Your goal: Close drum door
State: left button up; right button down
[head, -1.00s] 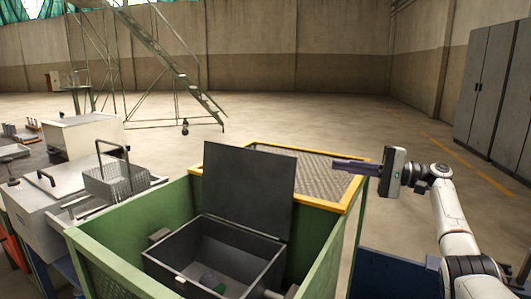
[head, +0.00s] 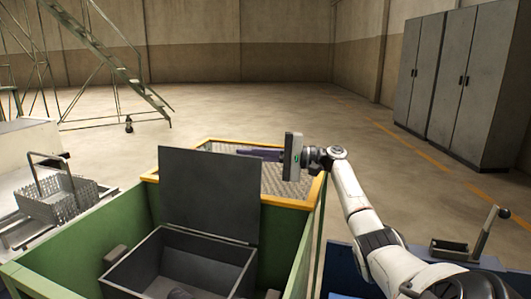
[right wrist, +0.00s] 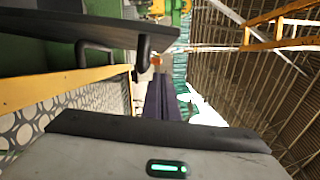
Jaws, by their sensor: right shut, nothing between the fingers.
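The drum door (head: 208,195) is a dark grey flat panel standing upright, open, at the back edge of a dark open box (head: 185,262) inside a green-walled machine (head: 85,235). My right gripper (head: 242,151) is shut and empty, its dark fingers pointing left. It is at the door's top right corner, seemingly just behind the top edge; contact cannot be told. In the right wrist view, the fingers (right wrist: 160,100) extend ahead, and a dark panel, likely the door (right wrist: 110,28), lies at upper left with a dark handle (right wrist: 98,50). My left gripper is out of view.
A yellow-framed perforated panel (head: 272,182) lies behind the door, under my right gripper. A wire basket (head: 58,195) stands at left. Grey cabinets (head: 465,90) stand at the back right. A blue unit with a lever (head: 485,232) is at right. Open floor lies beyond.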

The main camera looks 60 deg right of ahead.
aim_at(244, 156)
pick_arm(q)
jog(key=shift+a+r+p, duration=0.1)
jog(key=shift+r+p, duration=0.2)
jog(key=shift+p, duration=0.1)
pick_arm(e)
jog(key=shift+s+a+r, duration=0.15)
jog(key=shift+s+a, duration=0.2)
jog(key=shift+a, duration=0.5)
jog(key=shift+s+a+r, duration=0.15)
jog(key=shift+s+a, duration=0.15)
jog(key=shift+a, duration=0.5)
